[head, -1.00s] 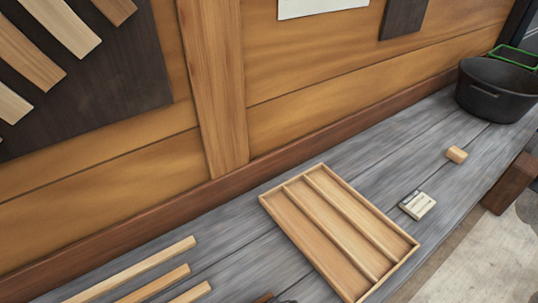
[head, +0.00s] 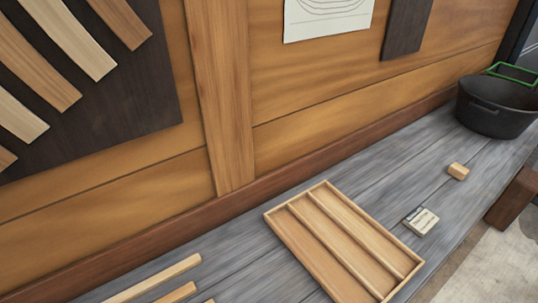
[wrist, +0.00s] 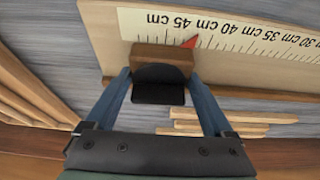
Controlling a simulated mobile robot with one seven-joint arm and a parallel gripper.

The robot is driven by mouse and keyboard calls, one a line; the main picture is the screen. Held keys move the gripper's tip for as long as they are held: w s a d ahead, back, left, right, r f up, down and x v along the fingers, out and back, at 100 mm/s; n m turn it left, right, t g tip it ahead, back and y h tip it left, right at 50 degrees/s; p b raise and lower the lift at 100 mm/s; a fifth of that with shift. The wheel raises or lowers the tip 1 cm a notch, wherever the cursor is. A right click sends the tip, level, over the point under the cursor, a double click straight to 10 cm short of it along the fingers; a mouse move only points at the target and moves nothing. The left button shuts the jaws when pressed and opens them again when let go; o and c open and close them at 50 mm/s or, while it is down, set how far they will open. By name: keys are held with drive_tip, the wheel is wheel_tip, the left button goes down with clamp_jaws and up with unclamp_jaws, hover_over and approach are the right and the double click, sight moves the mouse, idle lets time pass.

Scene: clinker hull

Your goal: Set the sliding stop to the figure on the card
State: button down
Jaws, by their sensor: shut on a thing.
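In the wrist view the sliding stop (wrist: 150,55) is a brown wooden block with a red pointer (wrist: 190,42), sitting against a pale scale (wrist: 240,35) that reads upside down. The pointer lies between the 45 cm and 40 cm labels; I cannot read the exact mark. My gripper (wrist: 160,78) is shut on the stop, one blue finger at each side. A dark rounded piece covers part of the block between the fingers. In the head view a small block with a pale, printed card (head: 421,221) stands on the bench; its figure is too small to read.
A three-channel wooden tray (head: 288,240) lies on the grey bench (head: 395,165). A small wood block (head: 458,171) and a black tub (head: 497,108) stand to its right. Loose wooden strips (head: 155,278) lie at lower left. A drawing (head: 325,15) hangs on the wall.

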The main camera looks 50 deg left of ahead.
drive_tip(key=s, duration=0.2)
drive_tip(key=s+p, duration=0.1)
drive_tip(key=s, duration=0.2)
drive_tip(key=shift+a+r, duration=0.1)
drive_tip(key=shift+a, duration=0.1)
drive_tip(key=shift+w, duration=0.25)
drive_tip(key=shift+s, duration=0.15)
unclamp_jaws()
drive_tip(key=b+v, duration=0.1)
drive_tip(key=v, duration=1.1)
drive_tip(key=shift+d+r+b, duration=0.15)
drive_tip(key=shift+r+b, duration=0.15)
drive_tip(key=shift+r, duration=0.1)
